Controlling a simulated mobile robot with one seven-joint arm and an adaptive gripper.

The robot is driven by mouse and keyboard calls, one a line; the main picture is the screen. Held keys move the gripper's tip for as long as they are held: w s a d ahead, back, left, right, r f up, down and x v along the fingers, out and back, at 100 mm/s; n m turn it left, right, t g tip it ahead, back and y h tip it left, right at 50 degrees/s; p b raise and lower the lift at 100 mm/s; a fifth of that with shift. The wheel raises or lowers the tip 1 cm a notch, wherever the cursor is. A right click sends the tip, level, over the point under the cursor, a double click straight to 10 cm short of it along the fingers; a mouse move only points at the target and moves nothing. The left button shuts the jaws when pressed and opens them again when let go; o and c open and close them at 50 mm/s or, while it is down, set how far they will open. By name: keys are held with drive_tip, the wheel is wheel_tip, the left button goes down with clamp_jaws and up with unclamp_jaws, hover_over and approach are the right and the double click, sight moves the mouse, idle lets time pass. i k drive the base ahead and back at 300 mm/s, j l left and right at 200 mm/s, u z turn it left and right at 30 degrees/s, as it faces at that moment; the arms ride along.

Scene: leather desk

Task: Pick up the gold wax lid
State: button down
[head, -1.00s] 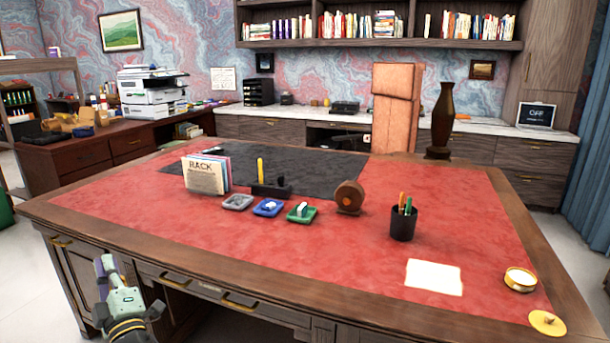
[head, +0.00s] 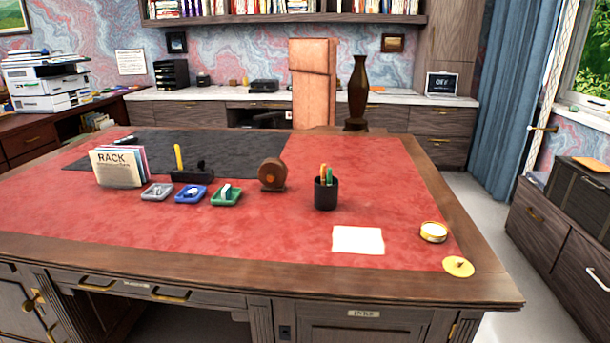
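The gold wax lid (head: 458,267) is a flat round yellow-gold disc with a small knob on top. It lies at the front right corner of the desk, across the edge of the red leather and the wooden border. A round gold tin (head: 433,232) with a pale inside stands just behind it, slightly to the left and apart from it. My gripper is not in the head view now, so its state and its place relative to the lid are hidden.
The leather desk (head: 477,287) fills the foreground. A white paper (head: 358,240) lies left of the lid, and a black pen cup (head: 326,195) stands behind it. Floor shows right of the desk, before a dark cabinet (head: 560,225). Small trays and a rack stand further left.

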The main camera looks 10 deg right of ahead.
sight(458, 267)
drive_tip(key=z, duration=1.25)
